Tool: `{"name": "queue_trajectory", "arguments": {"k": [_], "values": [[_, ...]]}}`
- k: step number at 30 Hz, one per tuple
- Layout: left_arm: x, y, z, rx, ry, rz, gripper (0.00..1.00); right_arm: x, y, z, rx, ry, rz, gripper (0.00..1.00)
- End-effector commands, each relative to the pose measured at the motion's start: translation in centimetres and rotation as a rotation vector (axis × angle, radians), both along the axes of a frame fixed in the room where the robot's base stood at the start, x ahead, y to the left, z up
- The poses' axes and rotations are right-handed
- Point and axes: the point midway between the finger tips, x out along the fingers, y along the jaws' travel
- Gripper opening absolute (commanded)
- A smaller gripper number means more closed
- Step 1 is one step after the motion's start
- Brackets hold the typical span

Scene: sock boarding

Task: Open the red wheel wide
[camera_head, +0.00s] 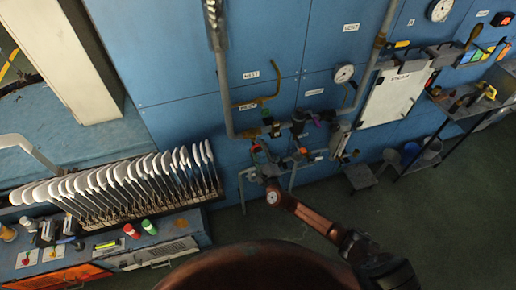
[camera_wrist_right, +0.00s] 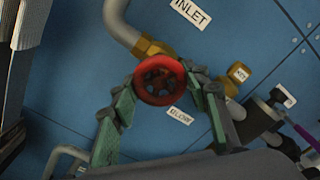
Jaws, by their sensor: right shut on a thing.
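The red wheel (camera_wrist_right: 160,80) is a small round handwheel with spokes, on a brass fitting at the end of a grey pipe in the right wrist view. My right gripper (camera_wrist_right: 163,93) has one green finger on each side of the wheel's rim and is shut on it. In the head view my right arm reaches up from the lower right, and the right gripper (camera_head: 261,153) is at the pipework low on the blue wall. The wheel is small there and largely hidden by the gripper. My left gripper is not in view.
A grey pipe (camera_head: 224,90) runs down the blue wall (camera_head: 180,60) to the valves. Another brass valve (camera_wrist_right: 238,72) sits close to the right finger. A rack of white-topped sock boards (camera_head: 120,182) stands at the left.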

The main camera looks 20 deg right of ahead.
Motion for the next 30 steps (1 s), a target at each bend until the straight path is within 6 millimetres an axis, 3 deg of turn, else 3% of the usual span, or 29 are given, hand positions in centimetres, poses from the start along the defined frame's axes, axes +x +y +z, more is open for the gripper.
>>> {"name": "queue_trajectory", "arguments": {"k": [17, 18, 25, 30], "values": [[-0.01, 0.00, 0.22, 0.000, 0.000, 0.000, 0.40, -0.14, 0.09, -0.34, -0.038, 0.004, 0.003, 0.19], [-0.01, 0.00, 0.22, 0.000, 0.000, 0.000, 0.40, -0.14, 0.09, -0.34, -0.038, 0.004, 0.003, 0.44], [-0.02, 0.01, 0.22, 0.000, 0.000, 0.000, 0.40, -0.08, 0.05, -0.19, -0.036, 0.002, 0.001, 0.60], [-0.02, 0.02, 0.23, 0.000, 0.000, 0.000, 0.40, -0.04, 0.03, -0.09, -0.035, 0.000, 0.001, 0.61]]}}
